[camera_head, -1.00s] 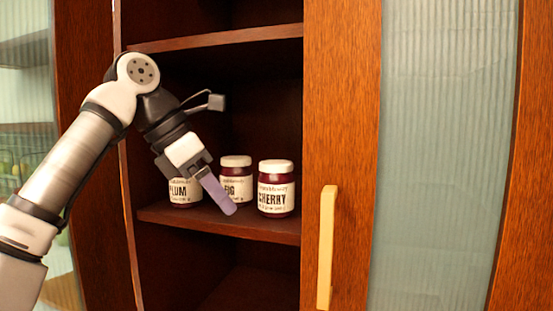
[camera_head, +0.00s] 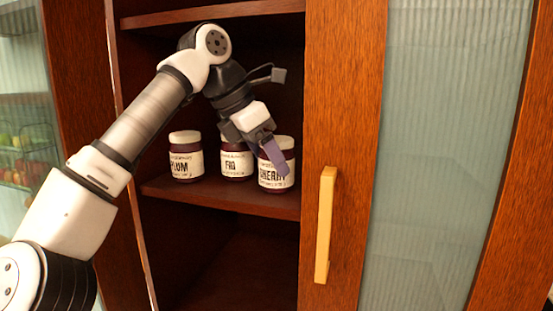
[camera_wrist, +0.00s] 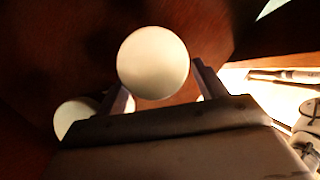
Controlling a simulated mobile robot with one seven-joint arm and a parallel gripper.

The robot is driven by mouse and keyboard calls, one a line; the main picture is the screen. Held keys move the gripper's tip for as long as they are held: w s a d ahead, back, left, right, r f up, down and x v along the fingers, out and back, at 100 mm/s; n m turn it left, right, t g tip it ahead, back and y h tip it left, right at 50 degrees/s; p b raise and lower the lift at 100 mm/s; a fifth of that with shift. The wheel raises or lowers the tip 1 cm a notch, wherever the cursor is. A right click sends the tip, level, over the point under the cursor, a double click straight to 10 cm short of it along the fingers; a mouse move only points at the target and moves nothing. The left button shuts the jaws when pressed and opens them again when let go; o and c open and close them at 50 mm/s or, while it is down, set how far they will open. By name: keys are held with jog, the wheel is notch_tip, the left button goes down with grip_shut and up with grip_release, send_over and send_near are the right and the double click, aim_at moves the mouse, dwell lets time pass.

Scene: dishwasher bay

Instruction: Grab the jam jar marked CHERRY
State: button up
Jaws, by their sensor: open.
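The CHERRY jam jar (camera_head: 274,179) stands upright at the right end of the cabinet shelf, dark red with a white lid and label. My gripper (camera_head: 277,160) is in front of it and covers part of its lid and label. In the wrist view the white lid of a jar (camera_wrist: 153,63), which appears to be the CHERRY one, lies between the two fingertips of my gripper (camera_wrist: 160,82). The fingers are apart, one on each side of the lid. Whether they touch the jar cannot be told.
The FIG jar (camera_head: 236,163) stands just left of the CHERRY jar, and the PLUM jar (camera_head: 186,157) farther left. Another white lid (camera_wrist: 74,114) shows beside the left finger. The door frame with its handle (camera_head: 325,224) is close on the right. An upper shelf (camera_head: 212,13) is above.

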jog(key=shift+w+d+f+p, duration=0.2)
jog(key=shift+w+d, duration=0.05)
jog(key=shift+d, duration=0.2)
jog(key=shift+w+d+f+p, duration=0.15)
jog(key=shift+w+d, duration=0.05)
jog(key=shift+d, duration=0.2)
jog(key=shift+f, duration=0.15)
jog(key=c, duration=1.1)
jog(key=shift+r, duration=0.2)
